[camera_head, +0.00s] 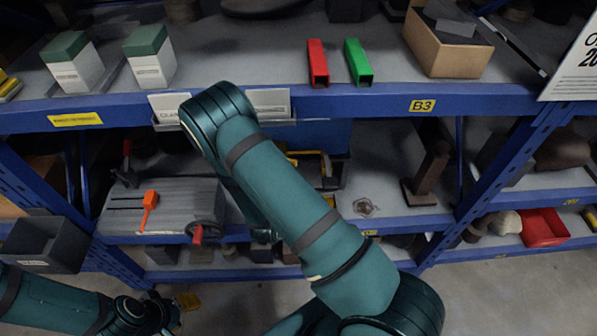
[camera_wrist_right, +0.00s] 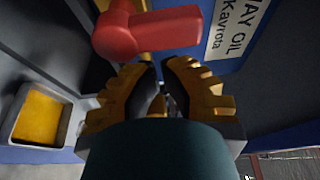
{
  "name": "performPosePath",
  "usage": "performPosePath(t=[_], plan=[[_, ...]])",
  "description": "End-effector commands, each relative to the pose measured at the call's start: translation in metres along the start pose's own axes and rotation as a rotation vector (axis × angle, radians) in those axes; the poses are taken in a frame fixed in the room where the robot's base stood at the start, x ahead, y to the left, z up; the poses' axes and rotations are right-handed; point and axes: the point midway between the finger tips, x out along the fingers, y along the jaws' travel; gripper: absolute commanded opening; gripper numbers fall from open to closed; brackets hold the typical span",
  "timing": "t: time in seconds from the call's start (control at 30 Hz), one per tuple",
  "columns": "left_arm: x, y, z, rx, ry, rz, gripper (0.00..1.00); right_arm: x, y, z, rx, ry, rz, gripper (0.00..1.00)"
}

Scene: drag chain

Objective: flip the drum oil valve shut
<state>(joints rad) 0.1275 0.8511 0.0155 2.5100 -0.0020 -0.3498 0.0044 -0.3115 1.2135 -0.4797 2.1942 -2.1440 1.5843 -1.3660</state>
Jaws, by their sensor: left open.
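The red valve handle (camera_wrist_right: 148,30) is at the top of the right wrist view, on a blue surface with a white "WAY OIL" label (camera_wrist_right: 238,30). The valve's body is mostly out of frame. My right gripper (camera_wrist_right: 160,66) points at the handle. Its yellow fingers lie just below it in the picture, tips close together with a narrow gap and nothing seen between them. Contact with the handle cannot be made out. In the head view my right arm hides that gripper and the valve. My left gripper (camera_head: 172,306) is open, low at the left, apart from the shelf.
A blue shelf rack (camera_head: 370,104) fills the head view. The lower shelf holds a grey block with an orange lever (camera_head: 148,207), and a yellow-edged tray (camera_head: 325,170). A red block (camera_head: 318,63) and a green block (camera_head: 357,62) stand above. A yellow-filled tray (camera_wrist_right: 38,115) is beside my right gripper.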

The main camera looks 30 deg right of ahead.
Motion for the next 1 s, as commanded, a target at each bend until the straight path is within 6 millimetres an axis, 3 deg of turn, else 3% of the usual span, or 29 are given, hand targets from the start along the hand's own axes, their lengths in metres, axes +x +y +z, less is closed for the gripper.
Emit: performPosePath(t=[1.0], plan=[[-0.005,0.002,0.0,0.0,-0.002,0.0,0.47,-0.013,-0.003,0.016,-0.073,-0.001,-0.026,0.0]])
